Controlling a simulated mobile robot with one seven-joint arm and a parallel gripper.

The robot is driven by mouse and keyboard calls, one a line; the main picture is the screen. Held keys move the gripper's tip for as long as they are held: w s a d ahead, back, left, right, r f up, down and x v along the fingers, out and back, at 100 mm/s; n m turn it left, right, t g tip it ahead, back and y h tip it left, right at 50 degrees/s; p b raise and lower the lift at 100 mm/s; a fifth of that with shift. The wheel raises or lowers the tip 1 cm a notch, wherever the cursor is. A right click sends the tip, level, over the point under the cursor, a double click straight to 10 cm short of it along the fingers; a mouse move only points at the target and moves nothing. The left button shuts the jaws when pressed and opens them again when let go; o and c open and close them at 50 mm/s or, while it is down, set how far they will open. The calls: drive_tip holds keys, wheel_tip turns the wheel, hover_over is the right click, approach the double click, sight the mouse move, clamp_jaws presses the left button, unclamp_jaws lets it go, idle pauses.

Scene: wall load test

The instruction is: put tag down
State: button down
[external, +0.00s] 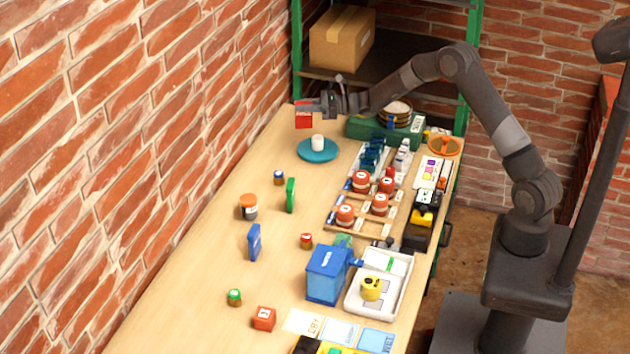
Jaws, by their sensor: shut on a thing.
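My gripper (316,105) is at the far end of the workbench, reaching in from the right, above the bench top. It is shut on a red tag (303,119), which hangs at its fingertips close to the brick wall. The tag is held in the air, just above and left of a white cylinder on a teal plate. Its face is too small to read, and part of it is hidden by the fingers.
The teal plate (318,155) with the white cylinder (318,142) stands below my gripper. A green case (360,131) is to the right. Red-capped items fill a wooden rack (340,224). The bench (205,255) is mostly clear along the wall. A shelf with a cardboard box (341,40) stands behind.

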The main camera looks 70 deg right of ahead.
sight(304, 128)
drive_tip(key=shift+f, duration=1.65)
drive_tip(key=shift+f, duration=0.65)
drive_tip(key=c, duration=1.3)
unclamp_jaws()
drive_tip(key=shift+r, duration=0.1)
